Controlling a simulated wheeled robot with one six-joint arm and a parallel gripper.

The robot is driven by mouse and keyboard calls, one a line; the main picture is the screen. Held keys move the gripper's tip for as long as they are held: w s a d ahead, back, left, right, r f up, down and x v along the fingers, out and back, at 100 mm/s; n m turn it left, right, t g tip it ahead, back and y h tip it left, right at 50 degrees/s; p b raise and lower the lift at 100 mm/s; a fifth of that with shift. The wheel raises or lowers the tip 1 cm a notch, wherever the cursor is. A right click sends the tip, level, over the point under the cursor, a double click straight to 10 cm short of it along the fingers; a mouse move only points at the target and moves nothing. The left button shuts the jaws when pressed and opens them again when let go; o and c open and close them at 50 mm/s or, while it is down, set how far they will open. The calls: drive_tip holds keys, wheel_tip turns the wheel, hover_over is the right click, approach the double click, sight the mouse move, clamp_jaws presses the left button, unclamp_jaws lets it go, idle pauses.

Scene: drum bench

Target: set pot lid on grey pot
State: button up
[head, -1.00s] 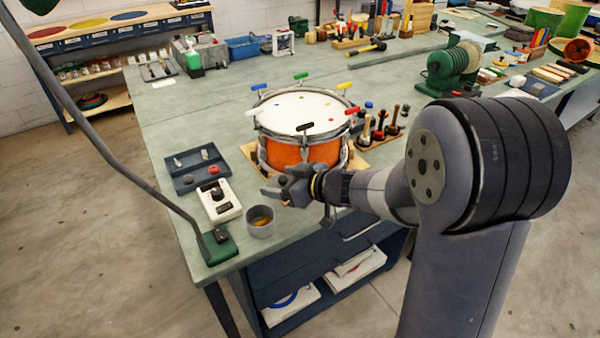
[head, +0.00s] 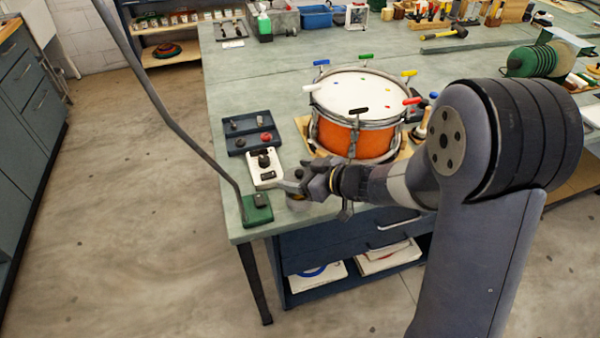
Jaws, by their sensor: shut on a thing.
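The grey pot (head: 298,203) is a small round cup near the front edge of the bench. Its upper part is mostly hidden behind my gripper. My gripper (head: 301,184) is shut and sits just above the pot in the head view. A thin light-grey piece, seemingly the pot lid (head: 287,186), shows at the fingertips. It is small and partly covered by the fingers. I cannot tell whether it touches the pot's rim.
An orange drum (head: 357,139) with coloured tuning keys stands behind my gripper. A white box with black knobs (head: 264,170) and a dark blue tray (head: 249,143) lie behind the pot.

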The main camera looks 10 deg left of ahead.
drive_tip(key=shift+f+b, duration=1.05)
drive_tip(key=shift+f, duration=0.3)
drive_tip(key=shift+p, duration=0.6)
drive_tip(key=shift+f+b, duration=0.5)
drive_tip(key=shift+f, duration=0.15)
idle(0.4)
drive_tip(key=o, duration=0.7)
drive_tip(key=shift+r, duration=0.1)
drive_tip(key=shift+p+v, duration=0.8)
drive_tip(key=shift+v, duration=0.4)
drive_tip(key=shift+p+v, duration=2.4)
drive_tip(key=shift+v, duration=1.95)
